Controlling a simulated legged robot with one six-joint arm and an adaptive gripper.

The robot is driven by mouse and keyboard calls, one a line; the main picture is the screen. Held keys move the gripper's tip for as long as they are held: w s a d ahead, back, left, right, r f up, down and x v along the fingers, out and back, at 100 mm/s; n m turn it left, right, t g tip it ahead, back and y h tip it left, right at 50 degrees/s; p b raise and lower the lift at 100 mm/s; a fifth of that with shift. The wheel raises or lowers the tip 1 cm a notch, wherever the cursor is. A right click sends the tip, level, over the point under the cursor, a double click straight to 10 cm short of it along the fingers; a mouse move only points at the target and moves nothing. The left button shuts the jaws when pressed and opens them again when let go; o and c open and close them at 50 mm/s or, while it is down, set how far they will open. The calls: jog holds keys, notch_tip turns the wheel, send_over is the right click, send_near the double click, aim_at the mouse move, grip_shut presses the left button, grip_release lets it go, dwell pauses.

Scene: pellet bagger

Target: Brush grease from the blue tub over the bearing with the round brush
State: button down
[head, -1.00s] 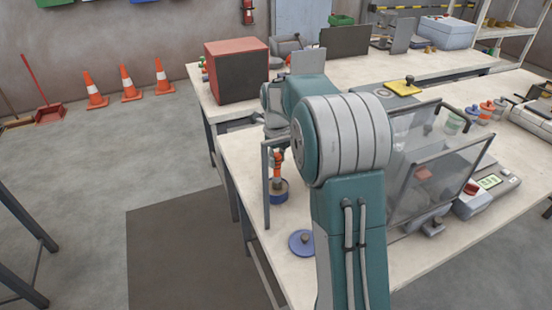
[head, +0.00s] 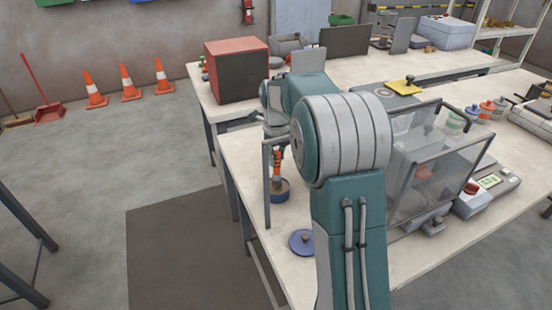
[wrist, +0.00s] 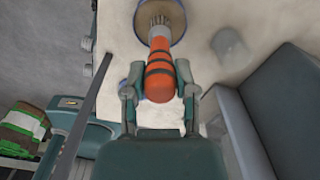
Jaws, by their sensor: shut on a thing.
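My gripper (wrist: 160,88) is shut on the round brush (wrist: 160,68), which has an orange handle with black bands. In the wrist view the brush's pale bristles point away from me, at the blue tub (wrist: 182,28), whose brownish inside shows behind them. In the head view the brush (head: 277,163) stands about upright over the blue tub (head: 279,195) on the near bench. I cannot tell whether the bristles touch the grease. My arm hides part of the bench, and I cannot make out the bearing for certain.
A thin grey post frame (head: 266,185) stands close beside the tub. A blue disc with a knob (head: 301,242) lies nearer on the bench (head: 250,160). A clear-walled guard (head: 440,165) stands to the right of my arm. A red-framed box (head: 236,72) sits on the far bench.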

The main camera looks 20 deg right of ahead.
jog(key=shift+r, duration=3.2)
jog(key=shift+s, duration=0.15)
